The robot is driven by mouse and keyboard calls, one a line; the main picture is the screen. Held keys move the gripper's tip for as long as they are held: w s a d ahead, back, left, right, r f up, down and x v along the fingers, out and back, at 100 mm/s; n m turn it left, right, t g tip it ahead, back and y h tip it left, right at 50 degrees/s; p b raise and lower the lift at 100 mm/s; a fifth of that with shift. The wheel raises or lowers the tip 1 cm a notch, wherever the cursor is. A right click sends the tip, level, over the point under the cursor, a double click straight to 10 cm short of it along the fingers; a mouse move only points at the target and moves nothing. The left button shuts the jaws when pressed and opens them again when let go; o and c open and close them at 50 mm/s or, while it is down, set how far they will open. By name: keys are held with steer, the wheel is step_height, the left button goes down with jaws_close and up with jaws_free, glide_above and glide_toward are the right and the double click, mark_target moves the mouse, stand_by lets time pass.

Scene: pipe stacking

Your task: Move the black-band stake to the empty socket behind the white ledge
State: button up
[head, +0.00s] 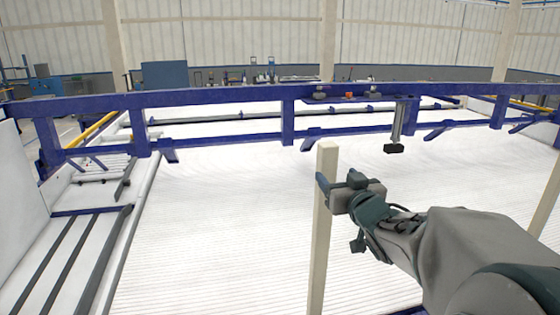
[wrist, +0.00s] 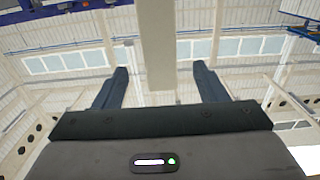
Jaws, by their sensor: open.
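A pale beige square stake (head: 319,250) stands upright in the middle of the head view. My gripper (head: 338,182) is open at its upper part, just below its top end. In the wrist view the stake (wrist: 157,40) shows between the two spread fingers (wrist: 160,75), with a gap on each side. No black band shows on the visible part of this stake. A second pale stake (head: 547,205) is cut off by the right edge of the head view. I cannot make out an empty socket or tell which surface is the white ledge.
A blue beam frame (head: 220,100) crosses behind the white ribbed bed (head: 220,220). A bracket with a black foot (head: 394,149) hangs from it at the right. Dark rails (head: 60,255) and a yellow bar (head: 95,130) lie at the left. The ribbed bed is mostly clear.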

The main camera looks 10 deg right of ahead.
mark_target(324, 162)
steer(key=w+p, duration=0.2)
steer(key=w, duration=0.7)
steer(key=shift+w, duration=0.2)
jaws_close()
steer(key=shift+r+p, duration=2.5)
steer(key=shift+r, duration=2)
step_height(324, 162, up, 12)
